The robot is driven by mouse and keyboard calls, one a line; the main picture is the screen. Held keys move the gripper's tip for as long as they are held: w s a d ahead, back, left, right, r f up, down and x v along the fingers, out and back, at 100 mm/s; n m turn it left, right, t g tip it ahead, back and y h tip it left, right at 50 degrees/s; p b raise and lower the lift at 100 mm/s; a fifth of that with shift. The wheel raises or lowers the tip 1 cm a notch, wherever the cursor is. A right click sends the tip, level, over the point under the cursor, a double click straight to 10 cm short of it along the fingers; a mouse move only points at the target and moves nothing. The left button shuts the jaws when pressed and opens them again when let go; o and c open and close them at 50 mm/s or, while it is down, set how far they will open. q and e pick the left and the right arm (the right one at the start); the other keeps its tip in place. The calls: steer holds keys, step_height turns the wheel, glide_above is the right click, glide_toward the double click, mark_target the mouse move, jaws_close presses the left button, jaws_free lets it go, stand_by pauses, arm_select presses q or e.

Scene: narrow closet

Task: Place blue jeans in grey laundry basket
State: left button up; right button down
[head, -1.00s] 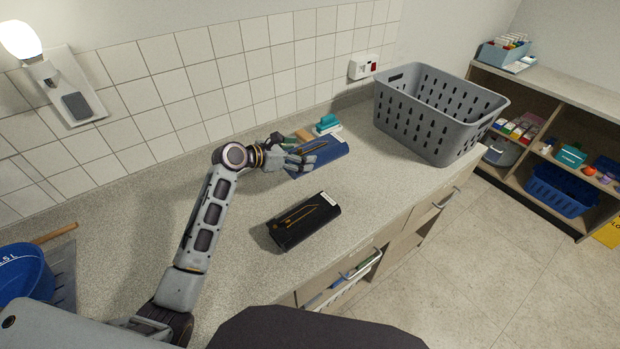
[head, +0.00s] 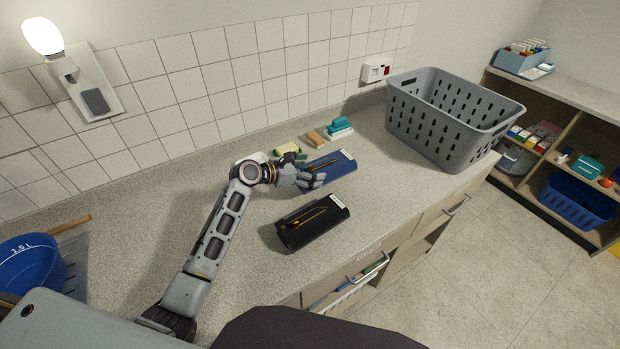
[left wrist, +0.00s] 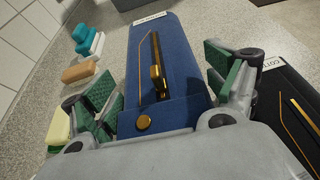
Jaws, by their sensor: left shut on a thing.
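The folded blue jeans (head: 333,165), with a gold zip and button and a white label, are on or just above the counter, in the middle of the head view. They also fill the middle of the left wrist view (left wrist: 180,70). My left gripper (head: 308,178) is shut on the near end of the blue jeans, its green-padded fingers on either side (left wrist: 165,88). I cannot tell whether the jeans touch the counter. The grey laundry basket (head: 450,130), with slotted walls, stands upright at the counter's far right end. My right gripper is not in view.
Folded black jeans (head: 312,222) lie in front of the blue jeans. Several sponges and brushes (head: 338,128) lie behind near the tiled wall. A blue bucket (head: 28,265) is at left. The counter between the blue jeans and the basket is clear.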

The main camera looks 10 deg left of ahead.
arm_select(q)
steer(key=shift+f, duration=1.8)
steer(key=o, duration=1.1)
steer(key=shift+f, duration=0.15)
steer(key=shift+o, duration=0.2)
steer(key=v, duration=1.2)
steer(key=shift+b, duration=0.3)
